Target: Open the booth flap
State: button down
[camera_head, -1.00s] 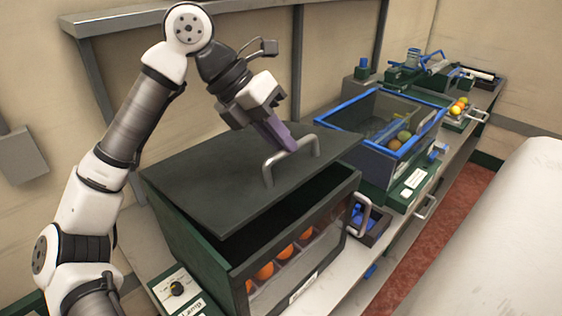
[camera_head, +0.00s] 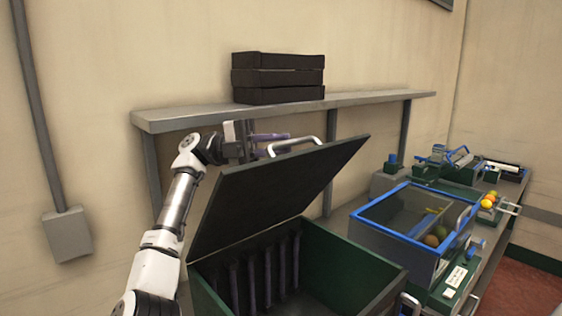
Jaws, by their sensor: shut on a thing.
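The booth (camera_head: 345,262) is a dark green box in the lower middle of the head view. Its dark flap (camera_head: 265,195) is raised steeply, tilted back toward the wall, and the inside shows vertical dark strips along the back. The silver handle (camera_head: 300,142) is at the flap's upper edge. My gripper (camera_head: 278,139) is at this handle, its purple fingers shut on it, partly hidden behind the flap's edge.
A grey wall shelf (camera_head: 180,118) carrying stacked dark trays (camera_head: 278,78) runs just above and behind my gripper. A blue-rimmed clear bin (camera_head: 375,214) with fruit stands to the right.

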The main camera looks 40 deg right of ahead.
jog(key=shift+w+r+g, duration=0.2)
jog(key=shift+r+g, duration=0.2)
jog(key=shift+r, duration=0.7)
jog(key=c, duration=1.7)
grip_release()
jog(key=shift+s+r, duration=0.1)
jog(key=shift+s, duration=0.05)
jog(key=shift+o, duration=1.2)
jog(key=shift+s+d+r, duration=0.1)
jog(key=shift+s, duration=0.3)
jog(key=shift+w+f, duration=0.3)
